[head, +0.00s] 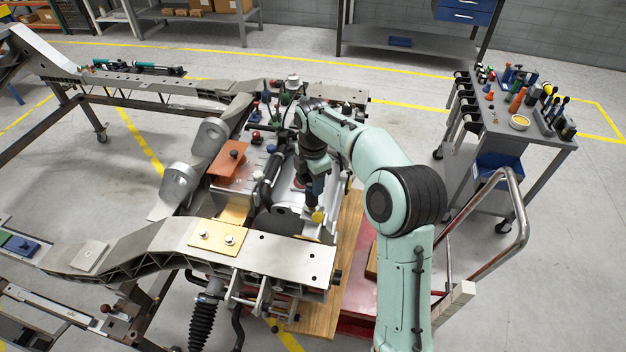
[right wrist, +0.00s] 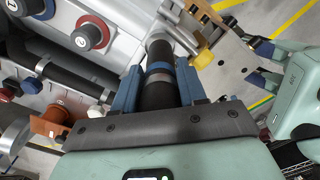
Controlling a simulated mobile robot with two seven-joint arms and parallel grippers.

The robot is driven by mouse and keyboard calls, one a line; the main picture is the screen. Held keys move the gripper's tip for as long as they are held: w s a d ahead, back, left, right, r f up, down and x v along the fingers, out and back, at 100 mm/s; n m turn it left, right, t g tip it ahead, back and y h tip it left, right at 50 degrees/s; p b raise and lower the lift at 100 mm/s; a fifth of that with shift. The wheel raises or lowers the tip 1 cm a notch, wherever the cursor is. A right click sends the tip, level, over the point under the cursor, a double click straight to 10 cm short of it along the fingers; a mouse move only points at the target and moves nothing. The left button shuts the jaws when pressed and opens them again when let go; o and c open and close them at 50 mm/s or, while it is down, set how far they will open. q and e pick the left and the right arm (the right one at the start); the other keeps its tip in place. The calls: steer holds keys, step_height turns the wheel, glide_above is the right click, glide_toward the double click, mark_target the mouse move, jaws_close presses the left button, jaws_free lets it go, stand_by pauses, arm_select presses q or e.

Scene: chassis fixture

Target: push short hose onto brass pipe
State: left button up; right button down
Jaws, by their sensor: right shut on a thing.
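My right gripper (head: 314,187) reaches down over the metal assembly in the middle of the chassis. In the right wrist view its blue fingers (right wrist: 160,88) are shut on the short black hose (right wrist: 159,97), which has a blue band. The hose's far end points at a grey metal part; whether it touches is unclear. A short brass-coloured piece (right wrist: 203,58), perhaps the brass pipe, sits just right of the hose's far end, apart from it in the picture. It also shows in the head view (head: 318,216) just below the gripper.
Numbered red and blue knobs (right wrist: 92,34) sit left of the gripper, near a longer black hose (right wrist: 75,65). The chassis frame (head: 160,243) surrounds the assembly. A tool cart (head: 548,148) stands at the right. The floor between cart and back shelves is clear.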

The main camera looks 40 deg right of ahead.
arm_select(q)
steer(key=shift+s, duration=0.1)
arm_select(e)
steer(key=shift+f, duration=0.15)
arm_select(q)
steer(key=shift+s+f+b, duration=0.35)
steer(key=shift+s+f, duration=0.15)
steer(key=shift+f, duration=0.05)
arm_select(e)
steer(key=shift+f, duration=1.2)
arm_select(q)
steer(key=shift+s+f, duration=0.15)
steer(key=shift+s, duration=0.05)
arm_select(e)
steer(key=shift+f, duration=0.6)
steer(key=c, duration=0.6)
jaws_free()
steer(key=shift+o, duration=0.3)
arm_select(q)
steer(key=shift+w, duration=0.1)
arm_select(e)
steer(key=shift+r, duration=0.15)
steer(key=shift+w+r+p, duration=0.2)
steer(key=shift+r+p, duration=0.65)
steer(key=shift+r, duration=1.45)
steer(key=shift+s+r, duration=0.15)
steer(key=shift+r, duration=0.55)
arm_select(q)
steer(key=w+r, duration=0.3)
steer(key=shift+w, duration=0.25)
